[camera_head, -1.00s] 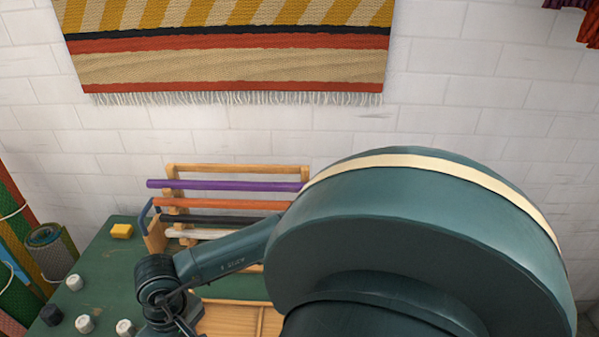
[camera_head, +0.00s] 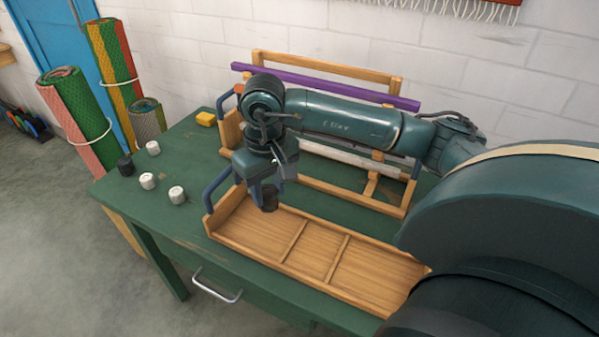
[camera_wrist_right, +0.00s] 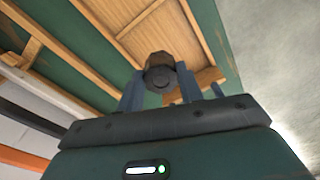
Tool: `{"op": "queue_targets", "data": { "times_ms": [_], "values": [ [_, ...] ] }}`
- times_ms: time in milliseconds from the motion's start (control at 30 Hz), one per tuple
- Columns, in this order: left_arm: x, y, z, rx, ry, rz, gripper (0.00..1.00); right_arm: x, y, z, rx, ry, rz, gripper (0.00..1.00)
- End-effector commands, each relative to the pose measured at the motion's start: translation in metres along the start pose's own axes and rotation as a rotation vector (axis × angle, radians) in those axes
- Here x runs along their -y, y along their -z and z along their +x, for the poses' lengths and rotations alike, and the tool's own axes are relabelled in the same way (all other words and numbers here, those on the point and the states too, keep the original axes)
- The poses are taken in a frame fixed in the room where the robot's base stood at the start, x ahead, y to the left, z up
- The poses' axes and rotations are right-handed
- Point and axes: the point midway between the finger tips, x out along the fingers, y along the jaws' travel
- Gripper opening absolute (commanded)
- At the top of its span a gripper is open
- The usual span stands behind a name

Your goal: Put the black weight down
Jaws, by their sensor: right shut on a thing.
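My right gripper (camera_head: 267,187) is shut on a dark, faceted weight, the black weight (camera_head: 269,202). The weight hangs below the fingers, over the left end of the wooden tray (camera_head: 342,283). In the right wrist view the black weight (camera_wrist_right: 160,73) sits between the two blue fingertips of my right gripper (camera_wrist_right: 160,84), with tray wood behind it. I cannot tell whether it touches the tray. A second black weight (camera_head: 125,166) stands on the green table's left part. My left gripper is not in view.
White weights (camera_head: 176,195) stand on the green table (camera_head: 190,150) left of the tray, with a yellow block (camera_head: 206,118) behind. A wooden rack with a purple bar (camera_head: 320,85) stands behind my right arm. Dividers split the tray; its visible middle compartments are empty.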

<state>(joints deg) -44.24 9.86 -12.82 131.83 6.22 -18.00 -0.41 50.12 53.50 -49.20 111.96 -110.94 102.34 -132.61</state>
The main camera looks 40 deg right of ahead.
Motion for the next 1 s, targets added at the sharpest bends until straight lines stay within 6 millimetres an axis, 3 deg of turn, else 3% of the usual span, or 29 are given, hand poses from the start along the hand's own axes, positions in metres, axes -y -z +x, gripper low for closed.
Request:
{"op": "queue_targets", "data": {
  "times_ms": [200,433,600,1000],
  "values": [
    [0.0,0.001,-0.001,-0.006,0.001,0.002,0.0,0.0,-0.003,0.039,0.003,0.0,-0.001,0.01],
    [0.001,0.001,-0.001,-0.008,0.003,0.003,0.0,0.0,-0.003,0.057,0.001,0.0,0.0,0.01],
    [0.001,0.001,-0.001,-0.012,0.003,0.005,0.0,0.001,-0.005,0.081,0.004,0.001,-0.001,0.01],
    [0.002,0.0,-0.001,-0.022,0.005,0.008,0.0,0.0,-0.004,0.089,-0.002,0.0,-0.001,0.01]
  ]
}}
